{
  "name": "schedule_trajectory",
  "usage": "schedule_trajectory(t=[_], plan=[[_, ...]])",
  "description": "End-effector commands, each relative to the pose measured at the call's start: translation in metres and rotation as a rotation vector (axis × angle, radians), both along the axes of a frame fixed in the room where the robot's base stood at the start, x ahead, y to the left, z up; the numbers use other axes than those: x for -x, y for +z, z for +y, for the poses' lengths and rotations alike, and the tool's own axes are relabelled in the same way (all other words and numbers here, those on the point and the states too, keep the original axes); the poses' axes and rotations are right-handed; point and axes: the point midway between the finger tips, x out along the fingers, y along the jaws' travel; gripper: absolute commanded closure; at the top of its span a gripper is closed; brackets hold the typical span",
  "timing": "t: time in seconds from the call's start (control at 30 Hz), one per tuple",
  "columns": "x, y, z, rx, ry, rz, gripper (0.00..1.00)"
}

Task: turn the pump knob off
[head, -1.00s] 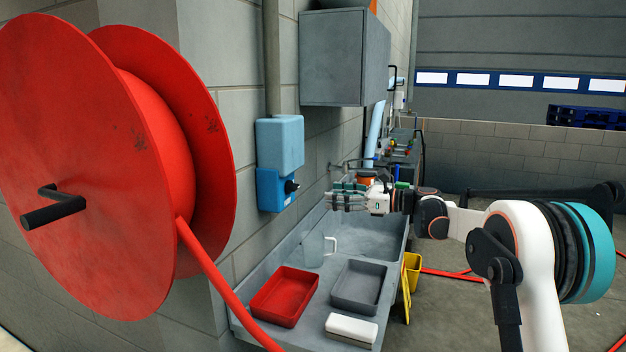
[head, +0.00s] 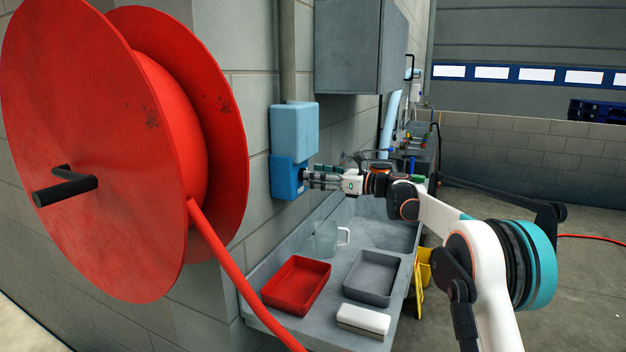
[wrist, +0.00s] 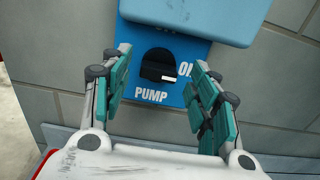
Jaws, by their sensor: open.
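The black pump knob (wrist: 158,65) sits on a blue panel (wrist: 178,92) marked "PUMP" in the wrist view. Its white pointer mark points right, toward partly hidden lettering that starts with "O". My gripper (wrist: 160,88) is open, with one teal-padded finger on each side of the knob and apart from it. In the head view, my gripper (head: 308,178) reaches left to the blue wall box (head: 287,178), and its fingers hide the knob there.
A light blue container (head: 295,130) tops the panel. Below are a metal sink counter (head: 270,258) with a red tray (head: 297,287), a grey tray (head: 372,279), a white block (head: 363,320) and a clear jug (head: 326,240). A large red hose reel (head: 95,110) stands left.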

Motion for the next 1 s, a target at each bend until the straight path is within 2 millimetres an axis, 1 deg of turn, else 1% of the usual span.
schedule_trajectory(t=[0.03,0.17,0.47,0.57,0.6,0.67,0.7,1.0], plan=[[-0.0014,-0.0009,0.0057,0.0,0.002,0.0,0.45],[-0.0038,-0.0002,0.0124,0.0,0.001,0.0,0.45],[-0.0045,0.0003,0.0139,0.0,0.001,0.0,0.45],[-0.0045,0.0003,0.0138,0.0,0.001,0.0,0.65],[-0.0045,0.0003,0.0138,0.0,0.001,0.0,0.74],[-0.0045,0.0003,0.0138,0.0,0.001,0.0,0.88],[-0.0045,0.0003,0.0138,0.0,0.0,0.0,0.89],[-0.0045,0.0008,0.0138,0.008,0.0,-0.021,0.89]])
